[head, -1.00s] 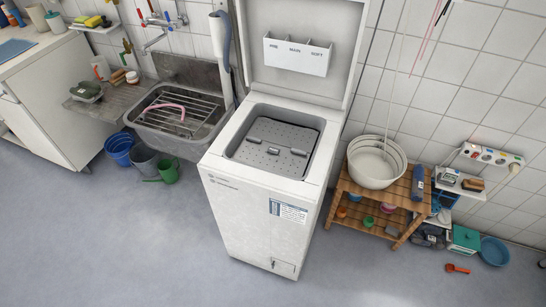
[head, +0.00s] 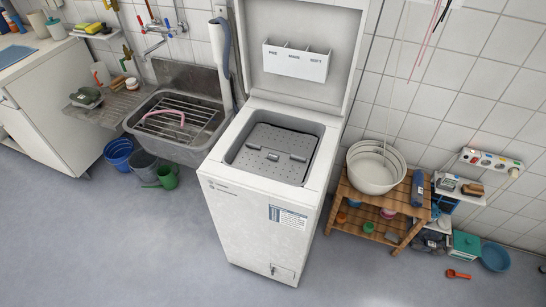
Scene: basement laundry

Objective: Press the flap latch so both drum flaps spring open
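A white top-loading washing machine (head: 250,232) stands in the middle of the view with its lid (head: 297,85) raised. Inside the top opening lies a grey perforated drum surface (head: 262,163), its flaps lying flat and closed. Small grey raised pieces sit on it: one near the middle (head: 272,156), one at the right (head: 297,158) and one at the left (head: 254,146). I cannot tell which of them is the latch. Neither of my grippers is in view.
A wooden slatted stand (head: 349,202) with a white basin (head: 373,172) is close on the right. The grey floor (head: 130,250) in front is clear.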

